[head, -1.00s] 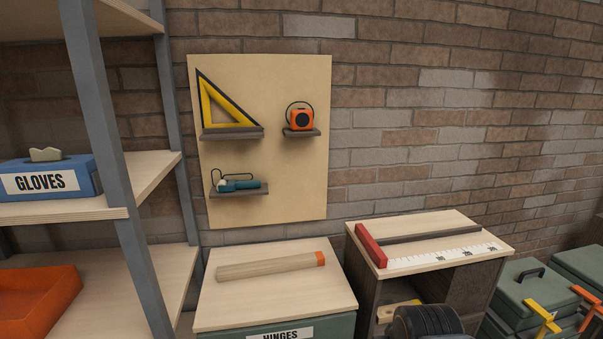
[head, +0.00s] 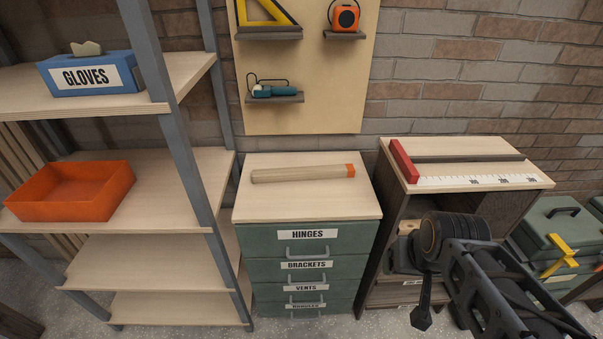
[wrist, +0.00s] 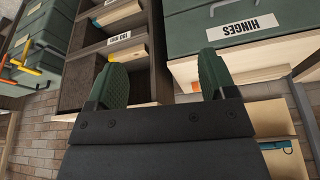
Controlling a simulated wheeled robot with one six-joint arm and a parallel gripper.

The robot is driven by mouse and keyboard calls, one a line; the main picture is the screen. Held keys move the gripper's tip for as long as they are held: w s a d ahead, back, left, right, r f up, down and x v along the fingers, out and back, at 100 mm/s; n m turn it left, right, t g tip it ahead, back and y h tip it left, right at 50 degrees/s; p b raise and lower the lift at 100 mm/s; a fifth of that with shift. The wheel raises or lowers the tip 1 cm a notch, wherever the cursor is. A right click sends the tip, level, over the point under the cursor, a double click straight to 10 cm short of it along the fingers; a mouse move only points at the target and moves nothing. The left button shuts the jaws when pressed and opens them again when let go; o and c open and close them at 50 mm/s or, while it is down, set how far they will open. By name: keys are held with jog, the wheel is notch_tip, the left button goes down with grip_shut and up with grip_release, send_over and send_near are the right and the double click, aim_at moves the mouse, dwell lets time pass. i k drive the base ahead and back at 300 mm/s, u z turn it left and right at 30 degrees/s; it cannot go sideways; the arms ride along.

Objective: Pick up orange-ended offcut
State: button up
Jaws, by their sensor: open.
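The orange-ended offcut (head: 302,174) is a pale wooden stick lying flat across the top of the green drawer cabinet (head: 308,239), with its orange end to the right. In the head view my arm comes in from the lower right, and my gripper (head: 421,318) hangs low in front of the open cabinet, right of the drawers and well away from the offcut. The wrist view shows my gripper's two green pads (wrist: 162,78) spread wide with nothing between them.
An open-fronted cabinet (head: 400,212) bears a red-headed square and a white ruler (head: 478,182). Left stands a shelf with a blue gloves box (head: 92,74) and an orange tray (head: 72,190). A pegboard (head: 305,112) hangs behind the drawers. Green toolboxes (head: 550,235) stand at right.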

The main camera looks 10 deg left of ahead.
aim_at(320, 172)
jog(key=u, duration=0.5)
jog(key=k, duration=0.6)
jog(key=u, duration=0.75)
jog(key=i, duration=0.65)
jog(key=z, duration=0.45)
jog(key=i, duration=0.8)
jog(key=z, duration=0.1)
